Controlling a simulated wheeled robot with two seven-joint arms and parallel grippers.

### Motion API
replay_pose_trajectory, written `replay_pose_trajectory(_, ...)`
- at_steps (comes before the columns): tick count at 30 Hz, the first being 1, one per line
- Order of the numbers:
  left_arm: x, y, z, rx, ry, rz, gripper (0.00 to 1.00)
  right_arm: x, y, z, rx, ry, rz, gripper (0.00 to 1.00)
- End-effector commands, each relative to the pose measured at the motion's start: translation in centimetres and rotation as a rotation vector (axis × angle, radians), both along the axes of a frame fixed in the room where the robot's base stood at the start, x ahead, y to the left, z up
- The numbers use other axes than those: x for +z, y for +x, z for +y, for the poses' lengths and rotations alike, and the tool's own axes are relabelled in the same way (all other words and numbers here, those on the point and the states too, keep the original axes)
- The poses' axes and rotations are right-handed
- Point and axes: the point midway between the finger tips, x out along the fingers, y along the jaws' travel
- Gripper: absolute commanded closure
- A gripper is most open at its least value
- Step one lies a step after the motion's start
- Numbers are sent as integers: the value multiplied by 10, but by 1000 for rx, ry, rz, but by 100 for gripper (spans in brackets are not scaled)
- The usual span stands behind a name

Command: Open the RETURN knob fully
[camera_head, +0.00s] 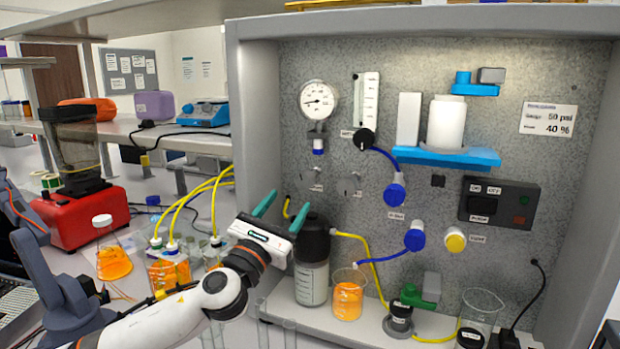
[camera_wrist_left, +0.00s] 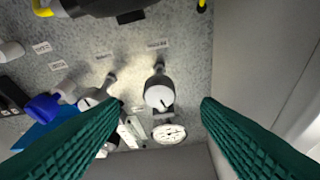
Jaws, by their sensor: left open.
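The rig's labels are too small or blurred to read, so I cannot tell which knob is RETURN. My left gripper (camera_head: 282,210) is open and empty at the left side of the rig, fingers pointing at its back panel. In the left wrist view, a round white-faced knob (camera_wrist_left: 158,97) with a dark pointer mark lies between the spread green fingers (camera_wrist_left: 161,106), farther off and apparently untouched. A second similar knob (camera_wrist_left: 89,101) sits to its left, partly behind the left finger. In the head view these look like small grey fittings (camera_head: 316,176) below the gauge. My right gripper is not in view.
A gauge (camera_head: 319,100), blue knobs (camera_head: 395,195) and a yellow knob (camera_head: 455,241) are on the panel. A dark-capped bottle (camera_head: 312,283) and a beaker of orange liquid (camera_head: 347,299) stand below, near the gripper. The rig's left wall (camera_head: 255,120) is close by.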

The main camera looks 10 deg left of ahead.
Motion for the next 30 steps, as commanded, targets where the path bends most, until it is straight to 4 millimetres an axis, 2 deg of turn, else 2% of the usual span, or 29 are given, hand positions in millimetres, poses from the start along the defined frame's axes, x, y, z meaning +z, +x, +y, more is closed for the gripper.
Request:
replay_pose_trajectory(1,7,9,-3,0,-1,-1,42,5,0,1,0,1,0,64)
replay_pose_trajectory(9,26,57,-17,0,-2,0,42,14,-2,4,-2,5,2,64)
replay_pose_trajectory(15,35,80,-23,1,-1,0,42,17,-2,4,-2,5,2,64)
replay_pose_trajectory(21,38,90,-26,0,-1,1,42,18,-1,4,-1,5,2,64)
replay_pose_trajectory(29,38,91,-26,0,-1,1,42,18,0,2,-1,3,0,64)
replay_pose_trajectory(30,38,91,-26,0,-1,1,45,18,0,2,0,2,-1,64)
